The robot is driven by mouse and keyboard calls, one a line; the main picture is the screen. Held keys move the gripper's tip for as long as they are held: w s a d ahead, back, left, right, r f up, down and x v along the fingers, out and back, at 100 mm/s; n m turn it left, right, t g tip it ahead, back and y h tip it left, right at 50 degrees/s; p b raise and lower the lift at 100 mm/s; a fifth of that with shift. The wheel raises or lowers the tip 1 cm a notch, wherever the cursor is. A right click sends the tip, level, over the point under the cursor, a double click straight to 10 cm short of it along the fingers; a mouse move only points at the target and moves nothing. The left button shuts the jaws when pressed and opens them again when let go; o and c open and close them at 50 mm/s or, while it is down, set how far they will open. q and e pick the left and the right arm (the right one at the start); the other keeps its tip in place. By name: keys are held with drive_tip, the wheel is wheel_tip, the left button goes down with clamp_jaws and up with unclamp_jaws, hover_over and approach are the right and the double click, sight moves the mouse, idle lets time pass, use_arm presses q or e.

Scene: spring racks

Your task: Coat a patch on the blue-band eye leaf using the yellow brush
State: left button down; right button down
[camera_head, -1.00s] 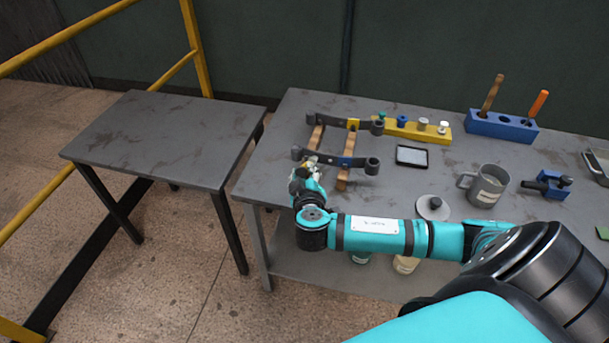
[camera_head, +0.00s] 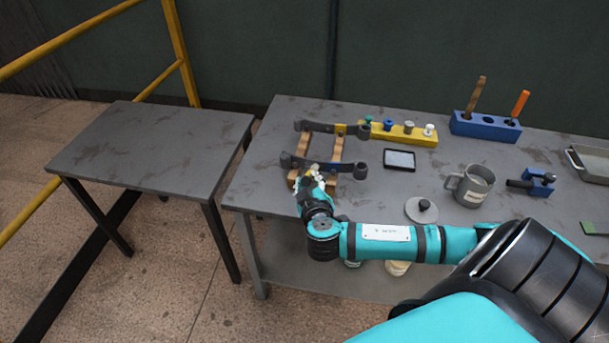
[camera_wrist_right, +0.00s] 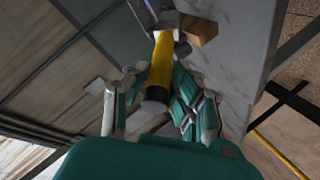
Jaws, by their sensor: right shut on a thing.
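The blue-band eye leaf (camera_head: 325,167) is a dark, slightly curved bar with rolled eyes, lying across the near part of wooden strips. My right gripper (camera_head: 313,178) is at the leaf's near side, left of its middle, and hides part of it. In the right wrist view my right gripper (camera_wrist_right: 157,88) is shut around the yellow brush (camera_wrist_right: 161,62). The brush handle points toward a grey metal part and a wood block at the top. Whether the bristles touch the leaf I cannot tell. My left gripper is not in view.
The yellow-band leaf (camera_head: 320,128) lies behind. A yellow block with coloured knobs (camera_head: 405,136), a dark-framed pad (camera_head: 399,159), a round lid (camera_head: 421,211), a grey mug (camera_head: 470,186) and a blue holder (camera_head: 486,126) stand to the right. The left table (camera_head: 150,150) is bare.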

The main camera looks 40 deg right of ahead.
drive_tip(key=w+a, duration=0.2)
drive_tip(key=w, duration=0.1)
drive_tip(key=shift+a, duration=0.3)
idle(1.3)
drive_tip(key=shift+s, duration=0.1)
drive_tip(key=shift+s+a, duration=1.95)
drive_tip(key=shift+a, duration=0.4)
